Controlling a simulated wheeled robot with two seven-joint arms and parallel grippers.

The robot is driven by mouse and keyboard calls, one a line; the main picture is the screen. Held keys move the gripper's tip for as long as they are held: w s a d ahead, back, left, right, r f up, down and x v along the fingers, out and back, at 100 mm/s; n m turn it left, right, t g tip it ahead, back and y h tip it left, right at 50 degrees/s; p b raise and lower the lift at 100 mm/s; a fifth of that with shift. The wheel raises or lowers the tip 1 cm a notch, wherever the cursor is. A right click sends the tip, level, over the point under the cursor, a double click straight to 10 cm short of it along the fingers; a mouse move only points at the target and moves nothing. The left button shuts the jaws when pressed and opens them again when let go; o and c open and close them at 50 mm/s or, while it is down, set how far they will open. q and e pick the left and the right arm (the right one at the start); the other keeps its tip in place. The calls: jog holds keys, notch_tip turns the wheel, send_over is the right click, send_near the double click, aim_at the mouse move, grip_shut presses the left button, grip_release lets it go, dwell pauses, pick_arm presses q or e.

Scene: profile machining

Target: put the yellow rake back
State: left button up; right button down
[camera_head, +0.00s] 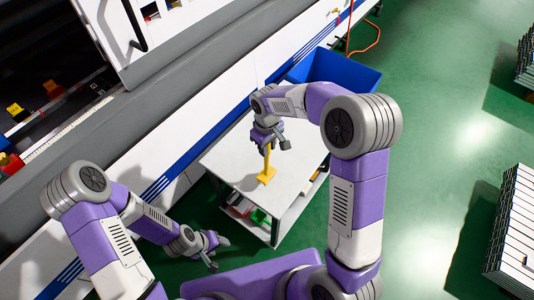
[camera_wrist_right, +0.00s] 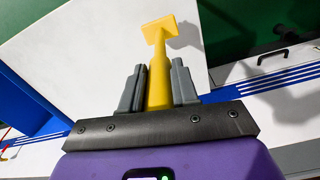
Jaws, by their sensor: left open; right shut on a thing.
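The yellow rake (camera_head: 267,173) hangs from my right gripper (camera_head: 270,143), its flat head at the bottom, over the white top of the small cart (camera_head: 239,160). I cannot tell whether the head touches the cart top. In the right wrist view the rake (camera_wrist_right: 159,62) stands between the two grey fingers of my right gripper (camera_wrist_right: 158,88), which are shut on its handle. The cart top (camera_wrist_right: 100,60) shows behind it. My left gripper (camera_head: 214,250) is open and empty, low at the left of the cart.
A blue bin (camera_head: 335,72) stands behind the cart. A long white machine (camera_head: 200,110) runs along the left. Stacked profiles (camera_head: 512,235) stand at the right, with open green floor between.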

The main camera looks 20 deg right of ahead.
jog(key=shift+f, duration=1.6)
jog(key=shift+f+b, duration=0.15)
jog(key=shift+b, duration=0.15)
jog(key=c, duration=0.8)
grip_release()
jog(key=shift+c, duration=0.2)
jog(key=shift+r, duration=0.25)
notch_tip(320, 180, up, 12)
jog(key=shift+f+p, duration=0.1)
jog(key=shift+p, duration=1)
